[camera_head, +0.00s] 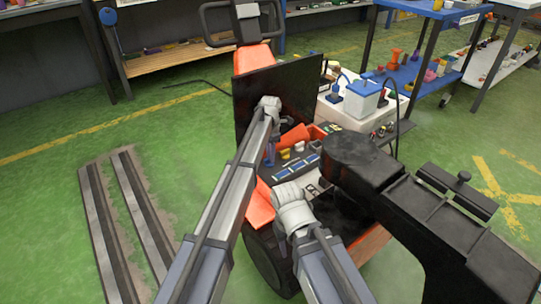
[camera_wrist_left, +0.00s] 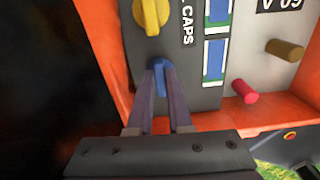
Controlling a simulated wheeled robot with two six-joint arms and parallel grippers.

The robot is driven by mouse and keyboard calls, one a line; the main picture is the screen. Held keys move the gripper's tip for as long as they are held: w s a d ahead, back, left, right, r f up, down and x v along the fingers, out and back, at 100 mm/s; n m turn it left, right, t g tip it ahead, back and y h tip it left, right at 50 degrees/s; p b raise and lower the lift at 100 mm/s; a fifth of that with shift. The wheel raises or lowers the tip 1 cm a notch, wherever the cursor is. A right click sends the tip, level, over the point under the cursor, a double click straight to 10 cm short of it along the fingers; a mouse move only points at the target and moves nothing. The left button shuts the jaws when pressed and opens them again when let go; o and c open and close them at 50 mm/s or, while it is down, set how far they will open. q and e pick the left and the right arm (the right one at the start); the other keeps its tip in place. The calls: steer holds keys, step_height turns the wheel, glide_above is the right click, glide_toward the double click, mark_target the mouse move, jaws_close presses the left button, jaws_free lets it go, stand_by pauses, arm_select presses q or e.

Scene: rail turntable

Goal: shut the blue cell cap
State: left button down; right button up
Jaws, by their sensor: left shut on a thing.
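The blue cell cap (camera_wrist_left: 160,68) sits at the lower edge of a dark panel (camera_wrist_left: 196,98) marked "CAPS" in the left wrist view. My left gripper (camera_wrist_left: 161,72) is shut on it, one finger on each side, and the fingers hide part of it. In the head view my left arm reaches into the open orange machine, where its gripper (camera_head: 270,157) is small and partly hidden. A yellow cap (camera_wrist_left: 152,14) sits above the blue one. My right arm's wrist is low in the machine; its fingers cannot be made out.
A black upright lid (camera_head: 290,85) stands behind the open bay. Orange walls (camera_wrist_left: 95,45) border the panel. Red (camera_wrist_left: 244,92) and brown (camera_wrist_left: 285,50) pegs stick out to the right. A white box (camera_head: 363,98) stands on a bench beside the machine. Rails (camera_head: 125,215) lie on the floor at left.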

arm_select(q)
steer(key=shift+n, duration=0.4)
steer(key=c, duration=0.8)
jaws_free()
steer(key=shift+c, duration=0.2)
steer(key=shift+r, duration=0.15)
step_height(320, 180, up, 8)
steer(key=p, duration=0.8)
steer(key=shift+f, duration=0.2)
steer(key=shift+f, duration=0.1)
